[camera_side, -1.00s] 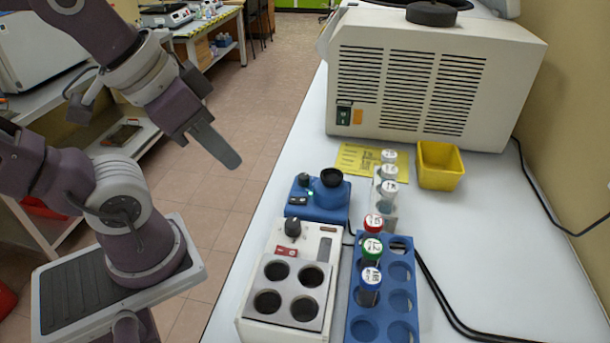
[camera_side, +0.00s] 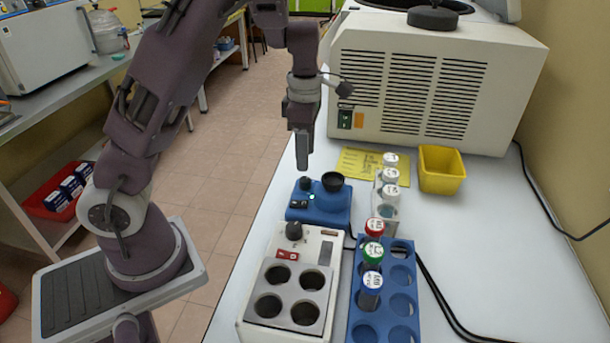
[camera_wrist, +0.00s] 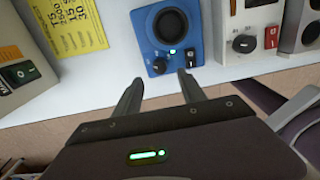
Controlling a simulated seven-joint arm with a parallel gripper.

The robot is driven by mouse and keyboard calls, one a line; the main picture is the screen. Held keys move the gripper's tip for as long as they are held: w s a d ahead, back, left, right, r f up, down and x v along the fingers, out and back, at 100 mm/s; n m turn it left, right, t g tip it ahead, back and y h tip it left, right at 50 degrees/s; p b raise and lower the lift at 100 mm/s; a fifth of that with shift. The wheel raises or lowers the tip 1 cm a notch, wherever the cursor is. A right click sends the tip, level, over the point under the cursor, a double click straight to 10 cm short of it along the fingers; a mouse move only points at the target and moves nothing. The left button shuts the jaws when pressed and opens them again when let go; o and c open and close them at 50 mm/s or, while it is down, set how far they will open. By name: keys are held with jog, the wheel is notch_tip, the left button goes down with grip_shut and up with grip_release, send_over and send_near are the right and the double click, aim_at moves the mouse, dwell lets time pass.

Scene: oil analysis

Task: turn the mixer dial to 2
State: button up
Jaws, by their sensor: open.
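The blue mixer (camera_side: 322,203) stands near the table's left edge, with a round black cup on top and a green light. Its small black dial (camera_side: 305,183) is on its left part. In the wrist view the mixer (camera_wrist: 191,22) is ahead of the fingers, and its dial (camera_wrist: 159,66) lies just beyond the fingertips, toward the left one. My gripper (camera_side: 303,160) points down above the mixer, apart from it. In the wrist view my gripper (camera_wrist: 158,82) is open and empty. The dial's number setting is too small to read.
A heating block (camera_side: 327,246) with its own dark knob stands in front of the mixer. A blue rack (camera_side: 402,305) with capped tubes is right of it. A yellow bin (camera_side: 440,169), a yellow sheet (camera_side: 352,160) and a large vented machine (camera_side: 455,45) stand behind.

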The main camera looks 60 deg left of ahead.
aim_at(305, 179)
notch_tip(305, 179, down, 7)
jog(key=shift+a+f, duration=0.1)
grip_shut()
dwell(0.3)
